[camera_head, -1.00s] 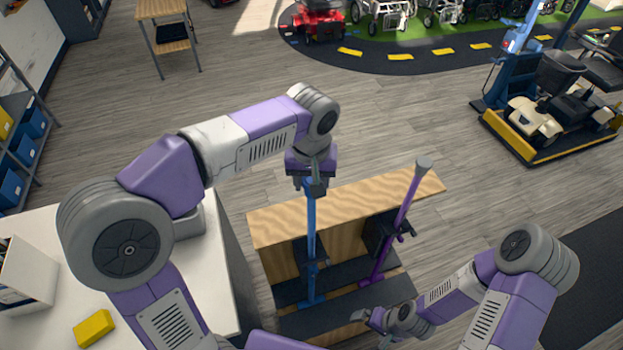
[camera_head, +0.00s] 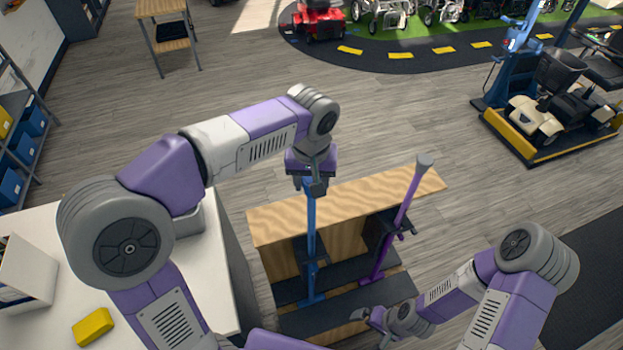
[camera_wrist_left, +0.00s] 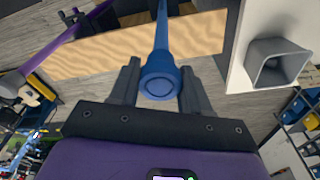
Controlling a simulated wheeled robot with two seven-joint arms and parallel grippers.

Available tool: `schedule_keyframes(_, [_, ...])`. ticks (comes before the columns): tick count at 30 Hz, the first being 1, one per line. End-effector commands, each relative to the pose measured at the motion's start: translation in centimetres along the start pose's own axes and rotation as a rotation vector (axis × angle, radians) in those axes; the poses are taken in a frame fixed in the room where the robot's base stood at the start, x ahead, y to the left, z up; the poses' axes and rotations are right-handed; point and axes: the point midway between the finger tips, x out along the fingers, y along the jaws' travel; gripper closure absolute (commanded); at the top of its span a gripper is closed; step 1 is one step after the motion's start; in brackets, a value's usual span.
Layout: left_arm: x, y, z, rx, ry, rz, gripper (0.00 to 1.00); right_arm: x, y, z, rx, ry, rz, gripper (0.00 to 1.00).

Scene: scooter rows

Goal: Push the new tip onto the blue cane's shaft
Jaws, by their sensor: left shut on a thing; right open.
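The blue cane (camera_head: 311,230) stands upright in a holder on the wooden stand (camera_head: 275,222), its shaft pointing up. My left gripper (camera_head: 314,186) is directly above the shaft's top end. In the left wrist view the jaws (camera_wrist_left: 160,68) are shut around the blue tip (camera_wrist_left: 158,84), whose round end faces the camera. The blue shaft (camera_wrist_left: 162,30) runs away from the tip, in line with it. I cannot tell how far the shaft is inside the tip. My right gripper (camera_head: 382,324) is open and empty, low in front of the stand.
A purple cane (camera_head: 399,222) with a grey tip (camera_head: 424,163) stands to the right on the same stand. A white table (camera_head: 213,262) at left holds a yellow block (camera_head: 93,327) and a white bin (camera_head: 28,270). The floor behind the stand is clear.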

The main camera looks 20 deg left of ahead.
Motion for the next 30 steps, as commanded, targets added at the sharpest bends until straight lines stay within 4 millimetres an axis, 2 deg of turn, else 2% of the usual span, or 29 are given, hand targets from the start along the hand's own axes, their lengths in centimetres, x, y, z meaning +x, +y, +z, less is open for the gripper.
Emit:
schedule_keyframes(15, [1.1, 0.0, 0.1, 0.000, -0.001, -0.001, 0.82, 0.7, 0.3, 0.0, 0.000, 0.000, 0.000, 0.02])
schedule_keyframes(30, [1.2, 0.0, 0.1, 0.000, 0.000, 0.000, 0.83, 0.8, 0.3, 0.0, 0.000, 0.000, 0.000, 0.02])
